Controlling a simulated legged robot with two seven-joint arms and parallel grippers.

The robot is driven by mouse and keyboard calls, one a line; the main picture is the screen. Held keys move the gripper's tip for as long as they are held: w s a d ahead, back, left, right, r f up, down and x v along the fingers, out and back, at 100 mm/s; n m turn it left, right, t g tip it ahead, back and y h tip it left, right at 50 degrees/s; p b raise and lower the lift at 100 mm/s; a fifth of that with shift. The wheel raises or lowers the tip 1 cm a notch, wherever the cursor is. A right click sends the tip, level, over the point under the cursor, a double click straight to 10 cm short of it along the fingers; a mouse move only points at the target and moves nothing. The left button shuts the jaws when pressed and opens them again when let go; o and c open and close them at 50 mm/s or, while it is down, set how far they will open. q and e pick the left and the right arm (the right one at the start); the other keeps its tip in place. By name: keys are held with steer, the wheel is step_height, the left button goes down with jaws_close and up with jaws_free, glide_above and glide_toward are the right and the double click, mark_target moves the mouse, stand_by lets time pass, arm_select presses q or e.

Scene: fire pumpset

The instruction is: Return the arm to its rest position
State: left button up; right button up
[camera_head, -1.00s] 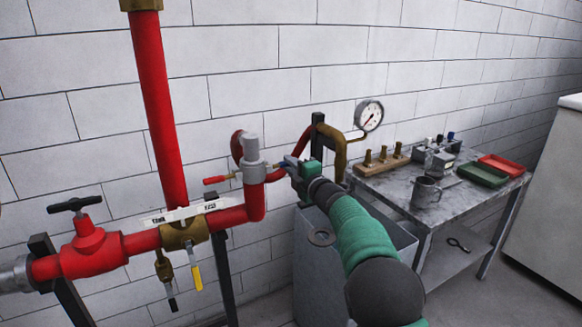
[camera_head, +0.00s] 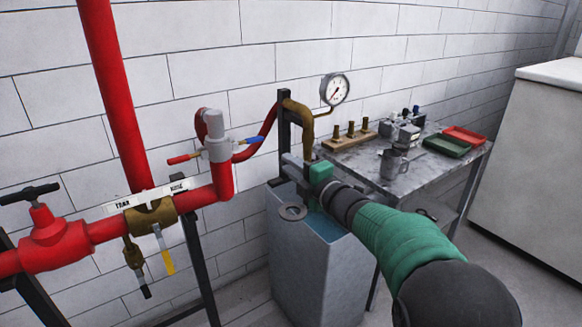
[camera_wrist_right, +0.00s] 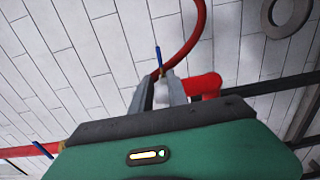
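My right arm comes in from the lower right in the head view, with green and dark links. Its gripper (camera_head: 283,174) is above the grey tank, to the right of the grey valve body (camera_head: 217,138) and its blue lever (camera_head: 247,141), apart from both. In the right wrist view the two grey fingers (camera_wrist_right: 162,92) stand apart with nothing held between them. The blue lever (camera_wrist_right: 158,58) and pale valve show beyond the fingertips. My left arm and gripper are out of view.
The grey open tank (camera_head: 310,265) stands below my right gripper, with a ring (camera_head: 293,212) on its rim. A brown pipe (camera_head: 300,117) with a gauge (camera_head: 335,89) rises close by. A metal table (camera_head: 350,160) with trays is behind the arm. Red pipes (camera_head: 110,228) run left.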

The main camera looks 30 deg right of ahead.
stand_by(0.3)
steer(key=s+a+f+m+g+h+p, duration=0.1)
steer(key=s+a+f+m+g+p, duration=0.3)
steer(key=f+m, duration=0.2)
steer(key=s+a+f+m+g+h+p, duration=0.1)
steer(key=s+a+f+m+g+p, duration=0.25)
steer(key=f+m, duration=0.25)
steer(key=s+a+f+m+g+p, duration=0.1)
steer(key=s+a+f+m+g, duration=0.1)
steer(key=s, duration=0.4)
steer(key=s+a+f+m+g+y+p, duration=0.1)
steer(key=s+a+f+m+g, duration=0.1)
steer(key=s+a+f+g, duration=0.1)
steer(key=s+a+f+m+g+p, duration=0.2)
steer(key=s+a+f+g, duration=0.1)
steer(key=s, duration=0.7)
steer(key=shift+a+f+m, duration=0.3)
steer(key=shift+a+f, duration=0.4)
steer(key=shift+a, duration=0.55)
